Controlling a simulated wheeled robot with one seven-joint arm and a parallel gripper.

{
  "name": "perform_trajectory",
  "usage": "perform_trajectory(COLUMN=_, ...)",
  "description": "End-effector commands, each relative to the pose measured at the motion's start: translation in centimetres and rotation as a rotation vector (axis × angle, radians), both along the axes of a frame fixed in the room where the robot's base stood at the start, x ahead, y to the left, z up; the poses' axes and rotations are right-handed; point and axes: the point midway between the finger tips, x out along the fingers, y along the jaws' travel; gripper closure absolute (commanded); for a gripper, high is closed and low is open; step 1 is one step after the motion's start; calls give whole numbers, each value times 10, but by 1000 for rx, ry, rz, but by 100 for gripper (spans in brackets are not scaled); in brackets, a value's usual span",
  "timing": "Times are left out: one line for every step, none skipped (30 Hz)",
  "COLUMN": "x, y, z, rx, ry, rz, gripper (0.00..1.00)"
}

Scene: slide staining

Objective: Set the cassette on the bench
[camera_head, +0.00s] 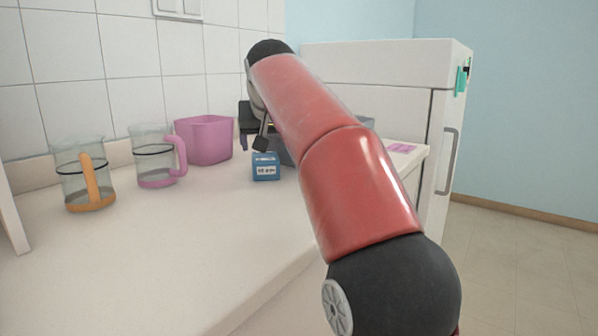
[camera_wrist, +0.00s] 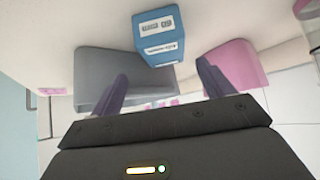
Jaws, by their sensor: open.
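A small blue box with white labels, the only thing here that looks like the cassette (camera_head: 266,168), stands on the bench (camera_head: 190,240). My gripper (camera_head: 261,138) is just above and behind it, partly hidden by my arm. In the wrist view the cassette (camera_wrist: 158,50) shows ahead, between the two spread dark fingers of my gripper (camera_wrist: 162,78). The jaws are open and no finger visibly grips the cassette. Its far faces are hidden.
A pink bin (camera_head: 204,140), a jug with a pink handle (camera_head: 154,160) and a jug with an orange handle (camera_head: 84,178) stand left along the tiled wall. A grey container (camera_wrist: 95,65) is near the cassette. A white fridge (camera_head: 385,75) is right. The front bench is clear.

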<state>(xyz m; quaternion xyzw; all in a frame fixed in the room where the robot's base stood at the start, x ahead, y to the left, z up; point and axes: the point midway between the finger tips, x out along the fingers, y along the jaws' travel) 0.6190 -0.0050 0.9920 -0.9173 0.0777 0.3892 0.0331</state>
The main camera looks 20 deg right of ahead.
Motion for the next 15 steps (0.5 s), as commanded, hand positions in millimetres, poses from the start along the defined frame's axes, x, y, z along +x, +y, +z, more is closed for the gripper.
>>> perform_trajectory(x=3, y=5, z=-2, rx=-3, ry=-12, rz=11, gripper=20)
perform_trajectory(x=5, y=7, z=-4, rx=-3, ry=-16, rz=13, gripper=20)
perform_trajectory(x=8, y=7, z=-7, rx=-3, ry=-18, rz=13, gripper=20)
perform_trajectory(x=10, y=6, z=-9, rx=-4, ry=-19, rz=13, gripper=20)
perform_trajectory(x=13, y=6, z=-11, rx=-3, ry=-18, rz=13, gripper=20)
perform_trajectory(x=16, y=5, z=-15, rx=-3, ry=-17, rz=13, gripper=20)
perform_trajectory(x=18, y=5, z=-17, rx=-3, ry=-17, rz=13, gripper=20)
perform_trajectory(x=19, y=5, z=-19, rx=-3, ry=-17, rz=13, gripper=20)
perform_trajectory(x=21, y=5, z=-21, rx=-3, ry=-18, rz=13, gripper=20)
perform_trajectory(x=22, y=5, z=-22, rx=-4, ry=-19, rz=13, gripper=20)
perform_trajectory(x=24, y=5, z=-24, rx=-4, ry=-19, rz=13, gripper=20)
perform_trajectory(x=26, y=5, z=-28, rx=-3, ry=-18, rz=13, gripper=20)
perform_trajectory(x=28, y=5, z=-32, rx=-4, ry=-16, rz=13, gripper=20)
perform_trajectory(x=30, y=5, z=-36, rx=-4, ry=-15, rz=13, gripper=20)
perform_trajectory(x=34, y=5, z=-42, rx=-4, ry=-15, rz=13, gripper=20)
